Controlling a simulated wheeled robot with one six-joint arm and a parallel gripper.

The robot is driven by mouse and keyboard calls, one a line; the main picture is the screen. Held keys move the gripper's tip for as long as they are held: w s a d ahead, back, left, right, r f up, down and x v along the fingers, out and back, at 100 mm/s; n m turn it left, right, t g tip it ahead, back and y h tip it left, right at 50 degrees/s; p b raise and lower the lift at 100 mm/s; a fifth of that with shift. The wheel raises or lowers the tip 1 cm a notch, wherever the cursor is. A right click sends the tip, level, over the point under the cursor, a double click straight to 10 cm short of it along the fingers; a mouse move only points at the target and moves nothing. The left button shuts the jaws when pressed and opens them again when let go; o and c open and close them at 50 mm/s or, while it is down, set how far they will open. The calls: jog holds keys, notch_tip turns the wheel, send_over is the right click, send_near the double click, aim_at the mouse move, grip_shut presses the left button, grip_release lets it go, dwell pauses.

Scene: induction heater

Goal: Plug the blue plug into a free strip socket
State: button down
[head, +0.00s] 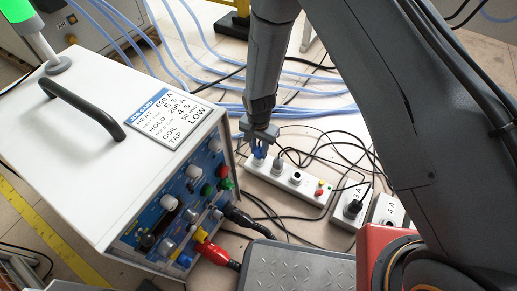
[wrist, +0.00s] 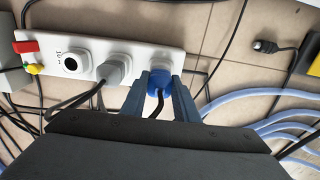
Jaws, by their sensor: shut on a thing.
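The blue plug (wrist: 158,82) is between the two fingers of my gripper (wrist: 160,85), which is shut on it. In the wrist view the plug is over the right end of the white power strip (wrist: 140,52), with its black cord running back below it. I cannot tell whether it is fully seated. The head view shows my gripper (head: 259,135) over the strip's left end (head: 270,178), with the blue plug (head: 258,157) below it. A grey plug (wrist: 115,68) sits in the middle socket. One round socket (wrist: 71,62) is empty.
The strip's red switch (wrist: 26,46) and a yellow-green button are at its other end. The induction heater (head: 175,200) stands left of the strip. Small socket boxes (head: 350,205) stand to the right. Black cables and blue hoses (head: 290,108) cross the tiled floor.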

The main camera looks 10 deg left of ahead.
jog(key=shift+f, duration=0.6)
dwell(0.3)
jog(key=c, duration=1.3)
grip_release()
